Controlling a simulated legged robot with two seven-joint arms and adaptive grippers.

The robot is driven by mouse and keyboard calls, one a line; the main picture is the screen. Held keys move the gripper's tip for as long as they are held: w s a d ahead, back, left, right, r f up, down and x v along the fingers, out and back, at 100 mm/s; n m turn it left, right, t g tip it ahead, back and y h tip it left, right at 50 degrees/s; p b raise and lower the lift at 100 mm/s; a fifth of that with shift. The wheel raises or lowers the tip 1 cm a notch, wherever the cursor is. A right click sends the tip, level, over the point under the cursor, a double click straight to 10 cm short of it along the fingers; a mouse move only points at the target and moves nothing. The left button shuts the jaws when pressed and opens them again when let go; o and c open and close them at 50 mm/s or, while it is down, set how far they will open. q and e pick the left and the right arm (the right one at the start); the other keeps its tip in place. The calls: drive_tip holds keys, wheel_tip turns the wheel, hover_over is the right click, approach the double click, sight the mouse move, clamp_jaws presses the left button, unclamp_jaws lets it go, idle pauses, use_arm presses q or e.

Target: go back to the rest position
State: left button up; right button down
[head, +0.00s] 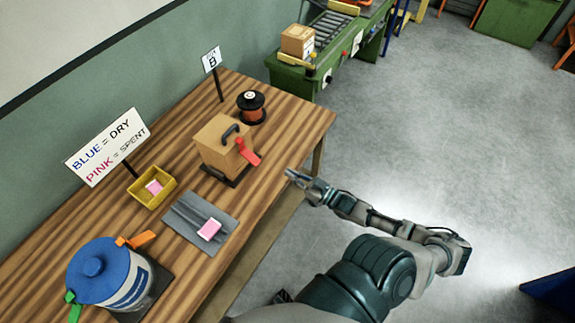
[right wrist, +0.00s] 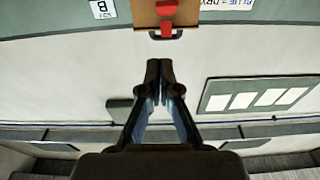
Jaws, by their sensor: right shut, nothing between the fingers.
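My right gripper (head: 293,176) is shut and empty, just off the front edge of the wooden bench, to the right of a brown box (head: 222,145) with a dark handle and a red lever (head: 248,152). In the right wrist view the gripper's fingertips (right wrist: 159,85) are together with nothing between them. The box (right wrist: 150,12) and red lever (right wrist: 167,20) show above the fingertips there, apart from them. My left gripper does not show in either view.
The wooden bench (head: 290,118) holds a dark spool (head: 251,106), a yellow tray (head: 146,197) with a pink piece, a grey mat (head: 183,228) with a pink block (head: 209,229), and a blue-lidded canister (head: 98,272). A green conveyor (head: 293,75) stands behind.

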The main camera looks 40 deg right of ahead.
drive_tip(key=s+d+f+m+g+h, duration=0.1)
drive_tip(key=s+f+g+h, duration=0.2)
drive_tip(key=f, duration=0.8)
drive_tip(key=s+d+f+m+g+h, duration=0.15)
drive_tip(key=s+f, duration=0.35)
drive_tip(key=f, duration=0.6)
drive_tip(key=s+d+f+g+h, duration=0.1)
drive_tip(key=s+f+g+h, duration=0.2)
drive_tip(key=f, duration=0.9)
drive_tip(key=s+a+f+g+y, duration=0.1)
drive_tip(key=s+a+f+g, duration=0.3)
drive_tip(key=s+f, duration=0.55)
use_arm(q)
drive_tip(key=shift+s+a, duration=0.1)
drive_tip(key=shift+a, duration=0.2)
use_arm(e)
drive_tip(key=s+a+f+n+g, duration=0.1)
drive_tip(key=s+a+f+g, duration=0.2)
drive_tip(key=s+a+f, duration=0.2)
drive_tip(key=s+a+f+g+y, duration=0.1)
drive_tip(key=s+a+f+g, duration=0.2)
drive_tip(key=s+a+f, duration=0.3)
drive_tip(key=shift+s+a+f+n, duration=0.15)
drive_tip(key=shift+s+a+n, duration=0.2)
drive_tip(key=shift+s+a, duration=2)
